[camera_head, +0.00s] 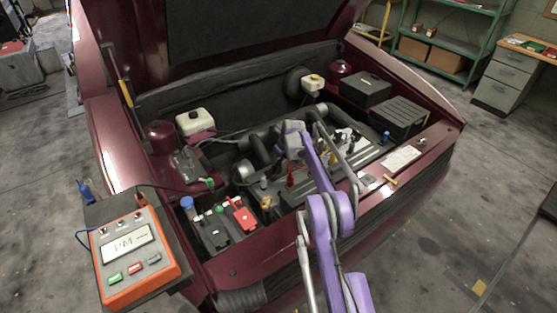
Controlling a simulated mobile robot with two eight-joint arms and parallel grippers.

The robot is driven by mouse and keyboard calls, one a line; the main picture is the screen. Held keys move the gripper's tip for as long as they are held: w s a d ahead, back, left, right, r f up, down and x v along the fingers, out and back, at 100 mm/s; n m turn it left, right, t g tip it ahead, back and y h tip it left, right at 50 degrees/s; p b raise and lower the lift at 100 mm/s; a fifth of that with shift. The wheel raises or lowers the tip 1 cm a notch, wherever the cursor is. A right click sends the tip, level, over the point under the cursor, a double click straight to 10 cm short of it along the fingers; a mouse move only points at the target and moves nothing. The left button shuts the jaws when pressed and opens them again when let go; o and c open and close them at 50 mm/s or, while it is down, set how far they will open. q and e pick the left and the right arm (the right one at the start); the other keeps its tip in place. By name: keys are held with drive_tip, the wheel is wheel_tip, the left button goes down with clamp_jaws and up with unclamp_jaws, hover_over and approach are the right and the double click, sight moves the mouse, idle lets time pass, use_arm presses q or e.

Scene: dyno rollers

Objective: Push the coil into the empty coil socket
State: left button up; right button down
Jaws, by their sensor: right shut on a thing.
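The open engine bay of a dark red car holds the engine, with a row of small parts along its top (340,170). My right arm, purple and grey, rises from the bottom of the head view over the car's front edge. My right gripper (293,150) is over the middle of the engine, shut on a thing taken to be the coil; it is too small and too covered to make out. I cannot pick out the empty coil socket. A small red part (290,180) stands just below the gripper. My left gripper is not in view.
An orange tester (134,258) rests at the car's left front corner. A battery with a red cover (241,215) sits at the front left of the bay. The raised hood (240,30) is behind. A black box (398,116) fills the bay's right side.

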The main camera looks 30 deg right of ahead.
drive_tip(key=shift+f, duration=0.55)
idle(0.4)
drive_tip(key=shift+c, duration=2.1)
unclamp_jaws()
drive_tip(key=shift+r, duration=0.1)
drive_tip(key=b+v, duration=0.1)
drive_tip(key=v, duration=1)
drive_tip(key=s+a+r+n, duration=0.5)
drive_tip(key=s+a+n, duration=0.4)
drive_tip(key=a, duration=0.1)
drive_tip(key=s+a+r+n, duration=0.6)
drive_tip(key=s+a+n, duration=0.3)
drive_tip(key=s, duration=0.1)
drive_tip(key=s+a+f+n, duration=0.2)
drive_tip(key=s+n, duration=0.3)
drive_tip(key=s, duration=0.3)
drive_tip(key=s+a+f+n, duration=0.3)
drive_tip(key=s+n, duration=0.3)
drive_tip(key=s, duration=0.2)
drive_tip(key=s+a+f+n, duration=0.3)
drive_tip(key=s+n, duration=0.3)
drive_tip(key=s, duration=0.1)
drive_tip(key=shift+s+t, duration=0.4)
